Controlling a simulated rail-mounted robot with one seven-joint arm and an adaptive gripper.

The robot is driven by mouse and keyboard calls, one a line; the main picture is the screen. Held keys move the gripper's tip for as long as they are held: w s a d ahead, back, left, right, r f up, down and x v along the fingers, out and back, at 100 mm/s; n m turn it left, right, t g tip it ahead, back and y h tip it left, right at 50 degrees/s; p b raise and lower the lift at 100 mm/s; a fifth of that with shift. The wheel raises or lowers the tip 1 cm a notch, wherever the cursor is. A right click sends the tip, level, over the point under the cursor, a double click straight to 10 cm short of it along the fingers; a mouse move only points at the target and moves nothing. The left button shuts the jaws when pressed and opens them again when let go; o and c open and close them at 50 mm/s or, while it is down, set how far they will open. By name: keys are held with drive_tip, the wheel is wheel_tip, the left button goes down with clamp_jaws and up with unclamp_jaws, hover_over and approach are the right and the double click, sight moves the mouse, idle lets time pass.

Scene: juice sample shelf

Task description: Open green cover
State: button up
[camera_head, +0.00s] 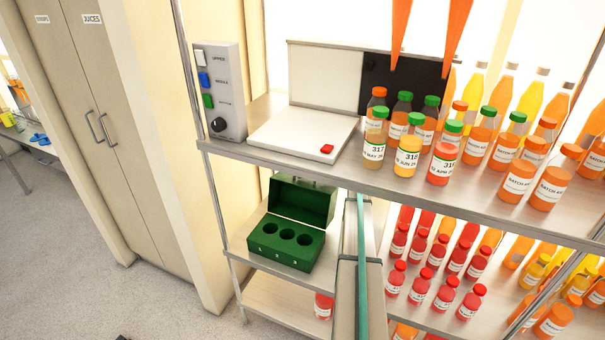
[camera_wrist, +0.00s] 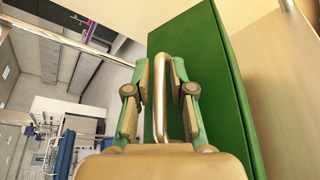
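In the wrist view, a tall flat green cover (camera_wrist: 193,38) with a curved metal handle (camera_wrist: 160,112) fills the middle. My gripper (camera_wrist: 160,82) is at the handle, with one finger to each side of it. The fingers stand apart; whether either touches the handle I cannot tell. I cannot tell whether the wrist view's cover belongs to this box.
The upper shelf (camera_head: 265,157) carries a white device with a red button (camera_head: 326,149), a switch panel (camera_head: 219,90) and several juice bottles (camera_head: 408,155). Red bottles (camera_head: 445,294) fill the lower right shelf. Tall cabinet doors (camera_head: 112,150) and open floor (camera_head: 60,260) are at left.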

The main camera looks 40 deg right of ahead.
clamp_jaws()
idle(0.3)
